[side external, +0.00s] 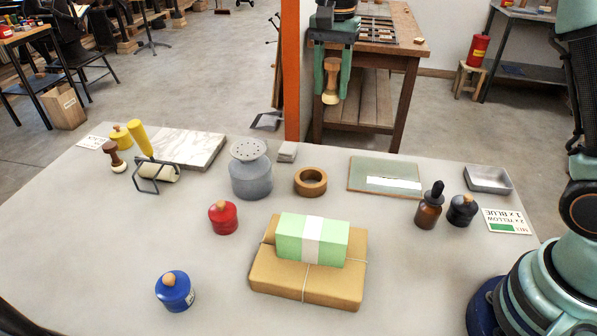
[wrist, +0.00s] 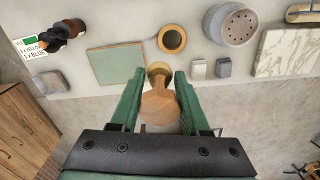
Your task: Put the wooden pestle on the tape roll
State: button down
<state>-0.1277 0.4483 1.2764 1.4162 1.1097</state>
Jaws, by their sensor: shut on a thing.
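The wooden pestle (side external: 331,88) is between the fingers of my gripper (side external: 332,82), which is shut on it. It hangs upright in the air at the top of the side external view, beyond the table's far edge. In the wrist view the pestle (wrist: 160,108) lies between the green fingers (wrist: 159,85). The tape roll (side external: 310,191) is a brown ring lying flat near the far edge of the table, empty in its middle. In the wrist view the tape roll (wrist: 161,40) is just above the pestle's far end, apart from it.
A grey perforated canister (side external: 250,180) stands left of the roll, with small grey blocks (side external: 287,152) behind. A glass plate (side external: 365,177) lies to its right. Nearer are a red jar (side external: 223,218) and a green box (side external: 330,240) on a brown parcel (side external: 270,282).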

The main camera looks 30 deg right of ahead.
jog(key=shift+w+a+f, duration=0.1)
jog(key=shift+w+f, duration=0.05)
jog(key=shift+f, duration=0.05)
notch_tip(320, 180, down, 20)
jog(key=shift+r, duration=0.2)
jog(key=shift+f, duration=0.15)
jog(key=shift+c, duration=1.9)
grip_release()
